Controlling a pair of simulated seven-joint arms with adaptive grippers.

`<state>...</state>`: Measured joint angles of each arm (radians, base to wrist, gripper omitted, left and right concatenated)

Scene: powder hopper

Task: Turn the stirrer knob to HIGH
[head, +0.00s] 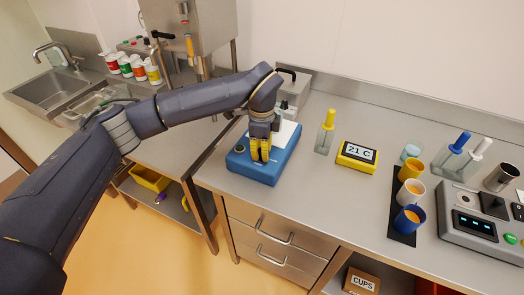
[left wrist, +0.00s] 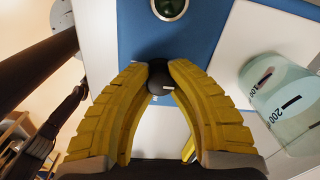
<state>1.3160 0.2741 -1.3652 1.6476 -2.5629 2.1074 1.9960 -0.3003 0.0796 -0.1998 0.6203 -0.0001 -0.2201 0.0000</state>
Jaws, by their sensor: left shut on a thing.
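The blue stirrer (head: 258,172) with a white top plate (head: 288,133) stands on the steel bench in the head view. My left gripper (head: 260,158) reaches down over its front. In the left wrist view my yellow fingertips (left wrist: 160,75) are shut on the black stirrer knob (left wrist: 159,80), one on each side. A short white mark shows on the knob's lower right. The knob is hidden behind the fingers in the head view. No HIGH label is readable. A round green part with a metal ring (left wrist: 169,8) sits on the blue casing beyond the knob.
A clear beaker (left wrist: 285,100) with "200" marks is close to the right finger. A dark rack (head: 402,237) with cups is farther right. Bench in front of the display is clear.

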